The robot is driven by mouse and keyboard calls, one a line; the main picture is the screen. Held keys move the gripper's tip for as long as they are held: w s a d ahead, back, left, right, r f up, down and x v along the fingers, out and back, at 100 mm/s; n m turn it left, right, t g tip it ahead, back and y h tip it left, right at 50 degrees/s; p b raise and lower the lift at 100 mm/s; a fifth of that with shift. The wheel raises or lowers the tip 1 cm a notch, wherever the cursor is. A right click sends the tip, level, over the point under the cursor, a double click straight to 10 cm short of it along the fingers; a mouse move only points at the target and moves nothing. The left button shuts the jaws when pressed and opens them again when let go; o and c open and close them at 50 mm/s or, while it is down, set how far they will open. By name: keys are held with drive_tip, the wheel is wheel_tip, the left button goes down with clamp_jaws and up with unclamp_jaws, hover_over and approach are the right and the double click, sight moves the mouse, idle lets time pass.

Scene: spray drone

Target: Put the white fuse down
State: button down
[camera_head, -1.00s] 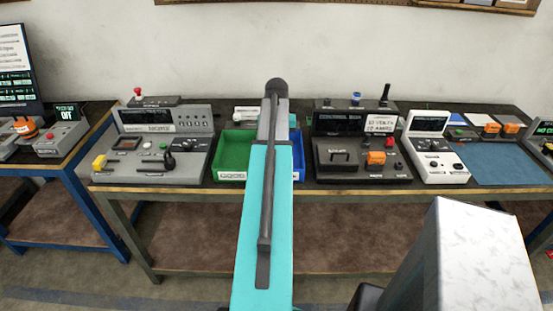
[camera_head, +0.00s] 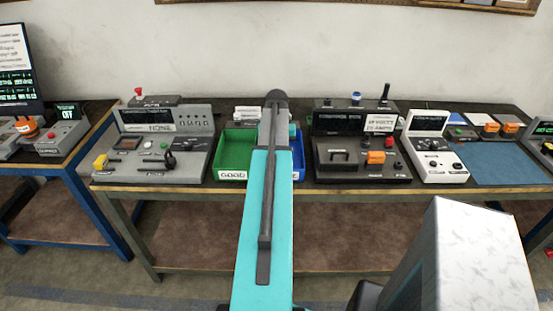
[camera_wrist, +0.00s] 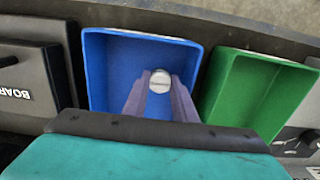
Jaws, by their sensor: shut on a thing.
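My gripper (camera_wrist: 160,84) is shut on the white fuse (camera_wrist: 160,80), a small pale rounded piece between the fingertips in the wrist view. The gripper and fuse show over the inside of the blue bin (camera_wrist: 97,75). I cannot tell whether the fuse touches the bin floor. In the head view my turquoise arm hides the gripper, the fuse and most of the blue bin (camera_head: 298,160).
The green bin (camera_head: 233,155) labelled GOOD stands beside the blue bin, and shows on the right in the wrist view (camera_wrist: 255,95). A grey test console (camera_head: 150,145) and a black console (camera_head: 360,155) flank the bins. A blue mat (camera_head: 490,165) lies further right.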

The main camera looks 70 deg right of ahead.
drive_tip(key=shift+f, duration=0.1)
drive_tip(key=c, duration=1.5)
unclamp_jaws()
drive_tip(key=shift+o, duration=0.2)
wheel_tip(320, 180, up, 12)
drive_tip(key=p, duration=0.7)
